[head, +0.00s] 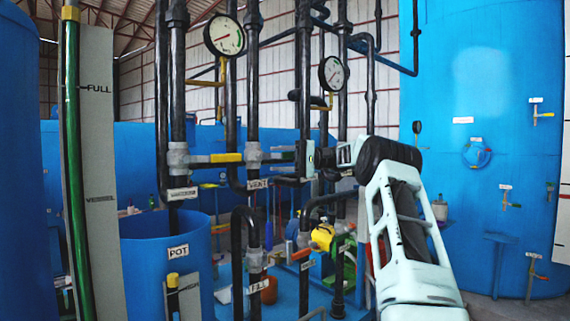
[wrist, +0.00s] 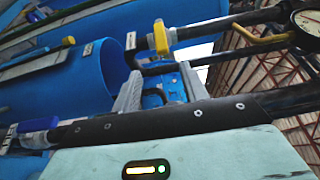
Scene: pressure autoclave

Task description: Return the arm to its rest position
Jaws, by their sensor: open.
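My arm (head: 408,235) rises from the lower right of the head view, bends at a dark elbow joint and reaches left among the pipes. My gripper (head: 284,168) is at the height of the valve with the yellow handle (head: 227,157), just right of the pipe labelled VENT (head: 257,184). In the wrist view my gripper (wrist: 160,86) shows two grey fingers apart with nothing held between them. The yellow handle (wrist: 160,38) lies beyond the fingertips in that view, apart from them.
Black vertical pipes with gauges (head: 224,36) (head: 333,73) stand close around the gripper. The blue pot (head: 142,250) is at lower left, by the level board (head: 98,180). A large blue tank (head: 480,120) fills the right. Lower pipes, including FILL (head: 258,286), stand below the gripper.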

